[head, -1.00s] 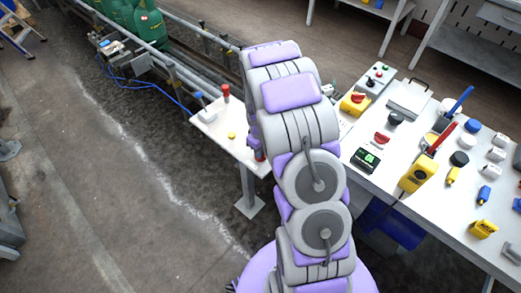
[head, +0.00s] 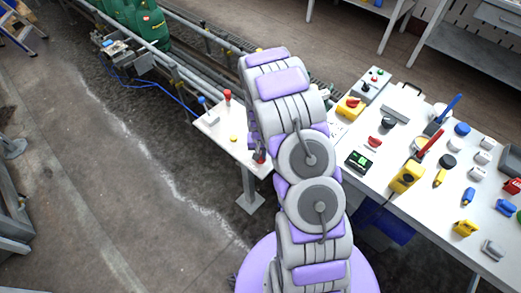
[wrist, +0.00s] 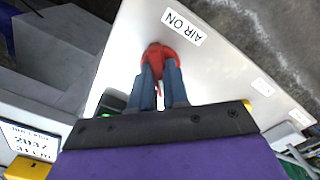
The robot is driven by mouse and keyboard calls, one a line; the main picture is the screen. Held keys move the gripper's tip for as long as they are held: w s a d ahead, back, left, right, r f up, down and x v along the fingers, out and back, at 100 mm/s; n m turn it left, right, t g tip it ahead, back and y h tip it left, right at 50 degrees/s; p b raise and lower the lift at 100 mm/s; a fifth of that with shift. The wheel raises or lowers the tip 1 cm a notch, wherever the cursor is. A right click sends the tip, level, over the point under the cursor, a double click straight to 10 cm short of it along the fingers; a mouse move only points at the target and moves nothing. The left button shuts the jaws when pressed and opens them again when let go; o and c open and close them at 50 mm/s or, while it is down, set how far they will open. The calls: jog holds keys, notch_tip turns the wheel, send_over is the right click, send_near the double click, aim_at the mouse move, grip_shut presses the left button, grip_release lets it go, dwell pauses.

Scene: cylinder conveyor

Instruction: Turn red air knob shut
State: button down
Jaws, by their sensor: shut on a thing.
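The red air knob (wrist: 158,60) sits on a white panel (wrist: 130,45) in the wrist view, beside a printed "AIR ON" label (wrist: 184,26). My gripper (wrist: 160,80) has its two dark blue-grey fingers on either side of the knob, shut on it. The fingers hide the knob's near part, so its exact turn angle is hard to tell. In the head view my arm hides most of the gripper; a small red part (head: 259,157) shows at the arm's left edge, by the small white table (head: 220,133).
The small white table also bears a red-topped post (head: 228,97), a blue-topped item (head: 203,103) and a yellow button (head: 234,139). A crowded white workbench (head: 400,222) stands at right. A conveyor with green cylinders (head: 148,25) runs behind. Open floor lies at left.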

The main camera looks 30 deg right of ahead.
jog(key=m+p, duration=0.1)
jog(key=m, duration=0.2)
jog(key=shift+w+d+r+m+p, duration=0.1)
jog(key=shift+w+r+m+p, duration=0.1)
jog(key=shift+m+p, duration=0.2)
jog(key=shift+f+m+p, duration=0.15)
jog(key=shift+m+p, duration=0.5)
jog(key=shift+m, duration=1.55)
jog(key=c, duration=1.1)
grip_release()
jog(key=shift+s, duration=0.15)
jog(key=shift+r+p, duration=0.9)
jog(key=shift+r, duration=7.7)
